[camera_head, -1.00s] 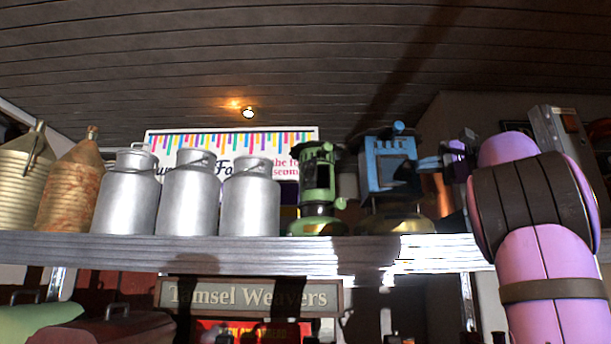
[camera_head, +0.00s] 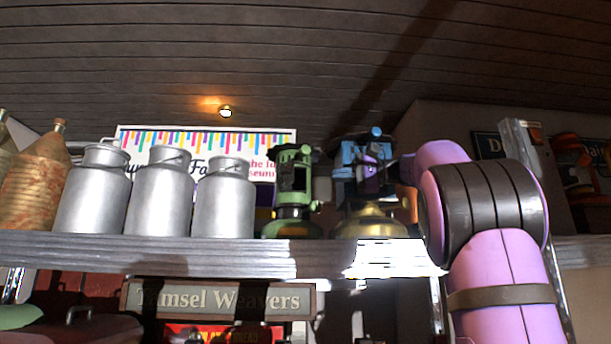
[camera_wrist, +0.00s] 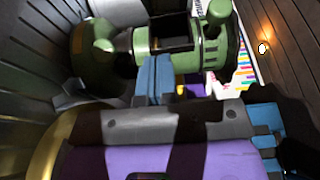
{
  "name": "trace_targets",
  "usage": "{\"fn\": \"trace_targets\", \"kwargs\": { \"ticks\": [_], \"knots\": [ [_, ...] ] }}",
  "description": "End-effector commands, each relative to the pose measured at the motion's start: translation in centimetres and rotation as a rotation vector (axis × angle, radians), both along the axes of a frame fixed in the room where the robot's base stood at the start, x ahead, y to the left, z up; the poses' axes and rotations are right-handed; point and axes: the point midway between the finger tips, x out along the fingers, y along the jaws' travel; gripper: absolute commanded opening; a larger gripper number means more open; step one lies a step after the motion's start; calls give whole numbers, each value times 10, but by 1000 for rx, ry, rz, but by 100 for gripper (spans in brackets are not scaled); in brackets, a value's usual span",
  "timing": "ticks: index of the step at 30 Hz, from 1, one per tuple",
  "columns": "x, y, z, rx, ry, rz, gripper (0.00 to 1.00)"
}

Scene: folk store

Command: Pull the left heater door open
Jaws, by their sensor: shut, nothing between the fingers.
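In the wrist view the green heater (camera_wrist: 140,42) lies sideways in the picture, just beyond the fingertips. My gripper (camera_wrist: 154,62) is shut and empty, its blue fingers together in front of the green heater's body. Contact cannot be told.
Silver milk cans (camera_head: 160,195) stand left of the green heater on the grey shelf (camera_head: 170,252). A hanging sign (camera_head: 215,299) is below the shelf. A colourful poster (camera_head: 205,143) is behind.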

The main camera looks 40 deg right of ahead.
Motion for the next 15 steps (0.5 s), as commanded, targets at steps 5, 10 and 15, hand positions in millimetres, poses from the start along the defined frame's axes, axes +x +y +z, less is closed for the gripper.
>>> {"fn": "trace_targets", "kwargs": {
  "ticks": [5,10,15],
  "knots": [
    [26,22,0,0,0,4,0],
    [48,42,0,0,0,2,0],
    [48,65,0,-1,1,1,0]
  ]
}}
